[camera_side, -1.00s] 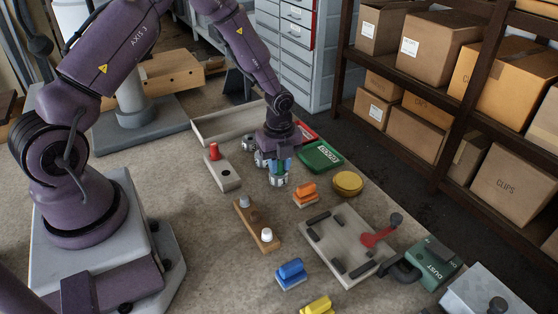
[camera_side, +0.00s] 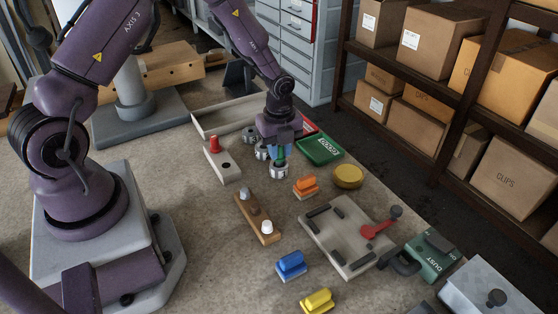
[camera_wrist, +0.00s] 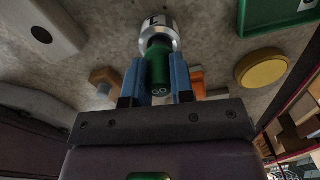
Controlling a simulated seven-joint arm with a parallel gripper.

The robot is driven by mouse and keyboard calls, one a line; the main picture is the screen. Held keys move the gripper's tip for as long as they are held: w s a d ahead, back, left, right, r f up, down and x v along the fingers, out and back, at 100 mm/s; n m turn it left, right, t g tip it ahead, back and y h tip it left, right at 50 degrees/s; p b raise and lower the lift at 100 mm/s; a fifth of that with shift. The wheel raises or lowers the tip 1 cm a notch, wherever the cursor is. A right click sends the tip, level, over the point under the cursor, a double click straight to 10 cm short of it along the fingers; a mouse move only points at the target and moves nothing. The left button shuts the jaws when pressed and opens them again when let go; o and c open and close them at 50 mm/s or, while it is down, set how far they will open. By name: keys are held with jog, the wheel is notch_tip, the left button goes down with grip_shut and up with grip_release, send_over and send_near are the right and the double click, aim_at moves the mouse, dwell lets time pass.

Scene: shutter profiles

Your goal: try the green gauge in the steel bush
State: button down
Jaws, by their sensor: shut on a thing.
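My gripper (camera_side: 280,154) is shut on the green gauge (camera_wrist: 158,72), its blue fingers on either side of it. The gauge's near end is marked GO in the wrist view. A little green shows below the fingers in the side view (camera_side: 281,160). The steel bush (camera_side: 279,172) stands upright on the bench directly below. In the wrist view the bush (camera_wrist: 157,24) has a dark bore at the gauge's far end, and the two overlap. I cannot tell whether the gauge's tip is inside the bore.
Two more metal bushes (camera_side: 250,134) stand behind left. A grey block (camera_side: 228,171) holds a red gauge (camera_side: 214,144) and has an empty hole. A green tray (camera_side: 319,150), yellow round lid (camera_side: 348,176) and orange block (camera_side: 305,187) lie to the right. A wooden block (camera_side: 257,219) is in front.

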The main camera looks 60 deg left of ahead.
jog(key=shift+r, duration=2.5)
